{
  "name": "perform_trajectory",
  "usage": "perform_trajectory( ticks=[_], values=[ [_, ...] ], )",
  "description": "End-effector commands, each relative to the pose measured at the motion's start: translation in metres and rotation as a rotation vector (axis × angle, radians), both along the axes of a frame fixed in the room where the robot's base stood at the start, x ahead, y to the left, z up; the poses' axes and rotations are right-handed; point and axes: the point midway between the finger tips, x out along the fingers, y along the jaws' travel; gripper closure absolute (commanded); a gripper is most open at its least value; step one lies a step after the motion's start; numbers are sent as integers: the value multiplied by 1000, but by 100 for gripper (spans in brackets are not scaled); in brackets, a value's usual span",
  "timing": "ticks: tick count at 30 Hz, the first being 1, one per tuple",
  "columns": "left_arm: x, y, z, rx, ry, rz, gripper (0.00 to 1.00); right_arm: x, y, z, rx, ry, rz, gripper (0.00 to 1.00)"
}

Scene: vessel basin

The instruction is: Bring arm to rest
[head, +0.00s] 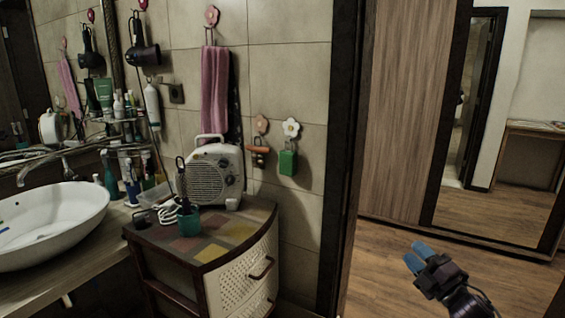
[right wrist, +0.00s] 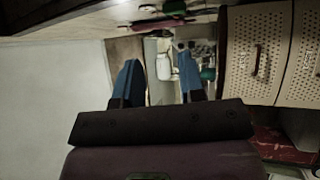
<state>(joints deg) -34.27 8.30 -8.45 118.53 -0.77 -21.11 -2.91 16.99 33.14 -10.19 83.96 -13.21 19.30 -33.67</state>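My right gripper (head: 418,256) is at the lower right of the head view, over the wooden floor and well to the right of the drawer cabinet. In the right wrist view its two blue fingers (right wrist: 160,78) stand apart, with nothing held between them. A white bottle-like thing (right wrist: 164,66) shows in the gap, farther off. My left gripper is in neither view.
A white basin (head: 52,222) stands on a counter at the left. A drawer cabinet (head: 240,279) carries a heater (head: 213,175) and a teal cup (head: 188,221). A dark door frame (head: 343,160) stands between it and my right gripper. The wooden floor (head: 385,285) looks clear.

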Motion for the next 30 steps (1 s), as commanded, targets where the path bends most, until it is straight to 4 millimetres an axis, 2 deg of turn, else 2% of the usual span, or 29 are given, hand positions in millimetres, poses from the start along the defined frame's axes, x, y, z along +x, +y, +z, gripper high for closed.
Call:
perform_trajectory(
  ticks=[1, 5, 8, 15, 24, 30],
  values=[
    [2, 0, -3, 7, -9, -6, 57, -6, 10, -12, 64, 43, -1, 63],
    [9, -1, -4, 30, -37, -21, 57, -27, 33, -41, 251, 169, -15, 63],
    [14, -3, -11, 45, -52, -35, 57, -50, 49, -74, 401, 281, -31, 63],
    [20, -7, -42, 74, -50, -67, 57, -127, 75, -174, 728, 573, -117, 63],
    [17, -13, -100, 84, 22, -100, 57, -228, 84, -278, 954, 851, -288, 63],
    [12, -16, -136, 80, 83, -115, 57, -281, 80, -326, 1008, 963, -398, 63]
  ],
)
